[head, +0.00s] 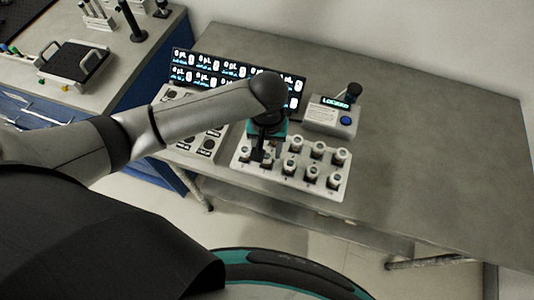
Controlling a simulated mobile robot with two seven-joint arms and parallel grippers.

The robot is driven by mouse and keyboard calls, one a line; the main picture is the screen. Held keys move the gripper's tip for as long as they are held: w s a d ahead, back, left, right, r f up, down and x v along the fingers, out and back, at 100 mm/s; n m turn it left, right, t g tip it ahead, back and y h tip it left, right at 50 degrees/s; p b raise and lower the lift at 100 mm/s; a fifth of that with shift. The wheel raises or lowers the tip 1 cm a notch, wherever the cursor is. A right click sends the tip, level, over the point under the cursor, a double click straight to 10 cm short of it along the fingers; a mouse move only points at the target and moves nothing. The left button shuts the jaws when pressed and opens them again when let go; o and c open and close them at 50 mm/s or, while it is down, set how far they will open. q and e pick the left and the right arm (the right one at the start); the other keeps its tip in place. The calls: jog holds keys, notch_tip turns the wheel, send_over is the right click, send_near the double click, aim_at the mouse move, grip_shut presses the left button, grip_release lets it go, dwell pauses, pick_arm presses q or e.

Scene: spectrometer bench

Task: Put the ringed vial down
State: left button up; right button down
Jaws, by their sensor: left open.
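My left gripper (260,158) points down over the left part of a white vial rack (290,183) at the front of the bench. It is open, and its fingers are small and dark here. Several capped vials, such as one at the right end (340,156), stand upright in the rack in two rows. Part of the rack's left side is hidden behind my gripper. I cannot tell which vial is the ringed one, or whether one stands between the fingers. My right gripper is not in view.
A display panel (182,74) stands behind the rack, with a keyed panel (205,144) to the rack's left. A grey box (330,118) with a "LOCKED" screen and blue button stands behind right. The bench (430,150) is clear on the right. A side counter (120,55) is at left.

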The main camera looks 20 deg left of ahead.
aim_at(268, 157)
pick_arm(q)
notch_tip(268, 157, up, 7)
jog(key=shift+r+p, duration=0.15)
jog(key=shift+p, duration=0.2)
jog(key=shift+d, duration=0.1)
dwell(0.3)
